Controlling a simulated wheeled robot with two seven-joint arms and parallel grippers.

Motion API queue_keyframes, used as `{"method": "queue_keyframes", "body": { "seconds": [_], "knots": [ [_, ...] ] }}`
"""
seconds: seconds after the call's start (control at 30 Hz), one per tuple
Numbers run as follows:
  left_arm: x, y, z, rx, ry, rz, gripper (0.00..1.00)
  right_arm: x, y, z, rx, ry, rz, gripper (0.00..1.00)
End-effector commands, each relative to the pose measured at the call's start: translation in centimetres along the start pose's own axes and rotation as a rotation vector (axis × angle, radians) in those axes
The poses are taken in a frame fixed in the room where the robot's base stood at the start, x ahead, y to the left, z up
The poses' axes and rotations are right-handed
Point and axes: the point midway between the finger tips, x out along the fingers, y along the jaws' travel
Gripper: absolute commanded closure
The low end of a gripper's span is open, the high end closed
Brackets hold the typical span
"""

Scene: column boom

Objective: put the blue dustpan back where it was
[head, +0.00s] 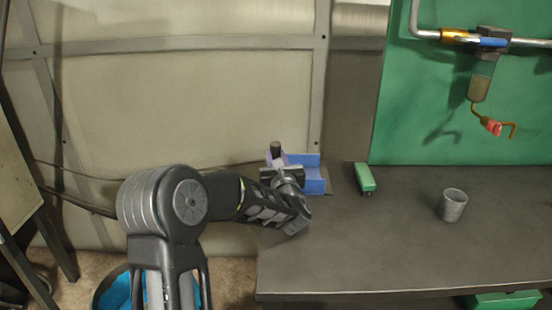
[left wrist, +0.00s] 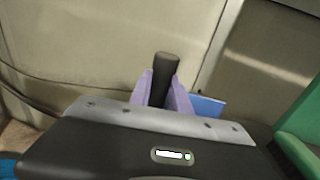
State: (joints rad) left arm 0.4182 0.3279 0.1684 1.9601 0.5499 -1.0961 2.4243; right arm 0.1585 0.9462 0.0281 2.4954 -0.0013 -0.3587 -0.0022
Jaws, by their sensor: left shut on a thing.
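The blue dustpan (head: 313,182) is at the back left corner of the dark table, its pan to the right of my left gripper (head: 277,162). Its dark handle (head: 275,148) sticks up between the purple fingers. In the left wrist view the handle (left wrist: 166,72) stands between the fingers of my left gripper (left wrist: 161,93), which is shut on it. A strip of the blue pan (left wrist: 206,105) shows behind the right finger. My wrist hides part of the dustpan, and I cannot tell whether it touches the table. My right gripper is not in view.
On the table (head: 390,255) are a green block-like object (head: 365,179), just right of the dustpan, and a grey cup (head: 453,205). The table's middle and front are clear. A beige wall and a green panel (head: 440,120) stand behind. A blue-filled round container (head: 116,291) is on the floor.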

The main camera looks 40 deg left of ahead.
Motion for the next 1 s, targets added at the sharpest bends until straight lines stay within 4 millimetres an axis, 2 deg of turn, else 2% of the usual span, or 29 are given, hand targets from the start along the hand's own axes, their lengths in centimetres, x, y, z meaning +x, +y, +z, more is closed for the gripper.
{"method": "queue_keyframes", "body": {
  "seconds": [0.03,0.3,0.67,0.87,1.0],
  "knots": [
    [0.0,0.0,-0.1,0.0,0.0,0.0,0.76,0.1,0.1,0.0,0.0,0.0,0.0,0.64],
    [0.0,0.0,0.0,0.0,0.0,-0.001,0.55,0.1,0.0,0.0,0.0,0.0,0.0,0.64],
    [0.0,0.0,0.4,0.0,0.0,-0.001,0.55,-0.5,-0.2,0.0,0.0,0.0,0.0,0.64],
    [-2.8,-0.1,0.0,0.0,-0.001,-0.004,0.55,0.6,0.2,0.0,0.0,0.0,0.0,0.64],
    [-5.7,-0.1,0.0,0.0,-0.001,-0.005,0.55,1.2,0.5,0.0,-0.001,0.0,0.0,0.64]
  ]
}}
